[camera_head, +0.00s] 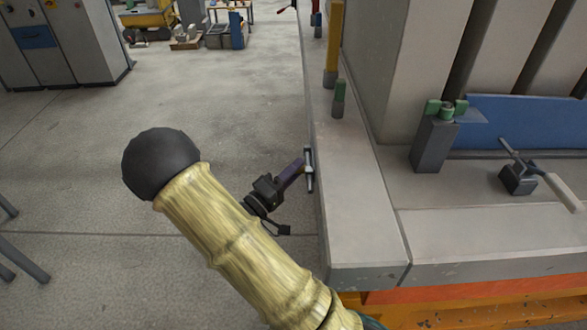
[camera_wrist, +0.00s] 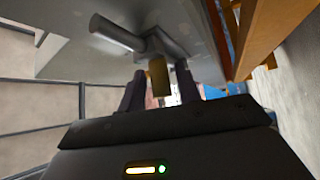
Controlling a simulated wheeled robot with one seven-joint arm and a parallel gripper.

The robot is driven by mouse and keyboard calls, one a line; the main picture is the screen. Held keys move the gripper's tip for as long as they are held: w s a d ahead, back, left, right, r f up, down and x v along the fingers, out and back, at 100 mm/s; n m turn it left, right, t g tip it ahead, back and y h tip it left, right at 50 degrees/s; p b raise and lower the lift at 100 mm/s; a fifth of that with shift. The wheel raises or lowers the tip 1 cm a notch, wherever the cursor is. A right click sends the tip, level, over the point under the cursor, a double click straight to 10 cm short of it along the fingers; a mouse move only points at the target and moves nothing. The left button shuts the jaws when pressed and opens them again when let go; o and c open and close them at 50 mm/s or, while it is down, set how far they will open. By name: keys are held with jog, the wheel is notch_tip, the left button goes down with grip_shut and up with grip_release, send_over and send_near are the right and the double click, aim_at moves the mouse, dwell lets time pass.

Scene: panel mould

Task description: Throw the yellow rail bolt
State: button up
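The rail bolt shows in the wrist view as a short yellow tab (camera_wrist: 158,77) below a grey metal block (camera_wrist: 168,45), with a grey rod (camera_wrist: 117,34) reaching left from it. In the head view a grey metal bar (camera_head: 309,171) stands out at the left side of the grey rail; no yellow on it can be made out there. My gripper (camera_wrist: 160,88) has its two dark fingers apart, one on each side of the yellow tab, with narrow gaps seeming to show. In the head view my gripper (camera_head: 297,168) reaches that bar from the left.
The grey rail (camera_head: 350,195) runs along the mould's left edge, with a yellow post (camera_head: 334,40) and a green-topped block (camera_head: 339,98) on it. A blue panel (camera_head: 525,122) and a clamp (camera_head: 518,178) are at right. The floor (camera_head: 200,105) to the left is open.

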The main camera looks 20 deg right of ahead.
jog(key=shift+o, duration=0.2)
jog(key=p+v, duration=0.1)
jog(key=v, duration=1.6)
jog(key=shift+a+p, duration=0.15)
jog(key=shift+p, duration=0.2)
jog(key=shift+s, duration=0.1)
